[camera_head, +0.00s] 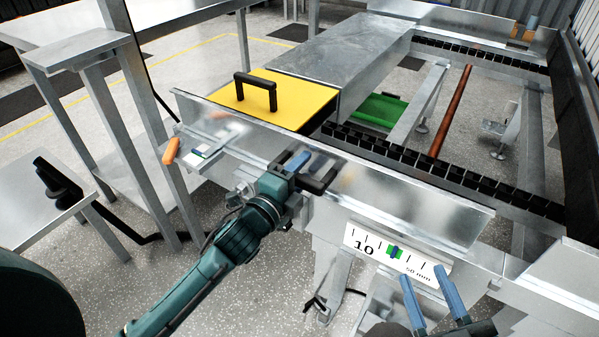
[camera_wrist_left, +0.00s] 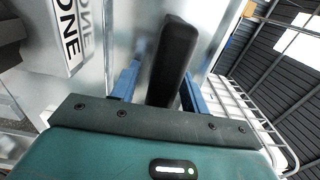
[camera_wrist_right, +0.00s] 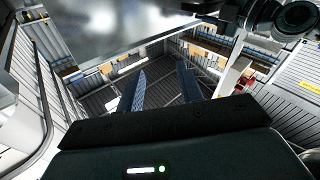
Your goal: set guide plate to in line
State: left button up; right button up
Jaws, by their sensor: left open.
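The long bare metal plate (camera_head: 410,205) along the near side of the conveyor looks like the guide plate. A black handle (camera_head: 322,182) stands at its left part. My left gripper (camera_head: 297,163) is at this handle. In the left wrist view the black handle (camera_wrist_left: 174,60) lies between the blue fingers of my left gripper (camera_wrist_left: 158,85), which are apart, with a gap visible on the left side. My right gripper (camera_head: 432,298) is open and empty, low in front of the scale. In the right wrist view nothing is between its fingers (camera_wrist_right: 160,90).
A scale (camera_head: 372,246) marked 10 and 50 mm, with a green marker, is on the front. A yellow plate (camera_head: 290,98) with a black handle lies behind. An orange grip (camera_head: 171,150) sticks out at the left end. A label reading ONE (camera_wrist_left: 70,40) is beside my left gripper.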

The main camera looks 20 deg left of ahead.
pick_arm(q)
jog(key=shift+s, duration=0.1)
pick_arm(e)
jog(key=shift+r, duration=0.15)
pick_arm(q)
jog(key=shift+s+a, duration=0.15)
jog(key=shift+s, duration=0.15)
jog(key=p+v, duration=0.2)
jog(key=v, duration=1)
pick_arm(e)
jog(key=shift+w+d+m+g+h, duration=0.25)
jog(key=shift+d+m+h, duration=0.2)
jog(key=shift+h, duration=0.25)
pick_arm(q)
jog(key=shift+s, duration=0.15)
pick_arm(e)
jog(key=shift+s, duration=0.15)
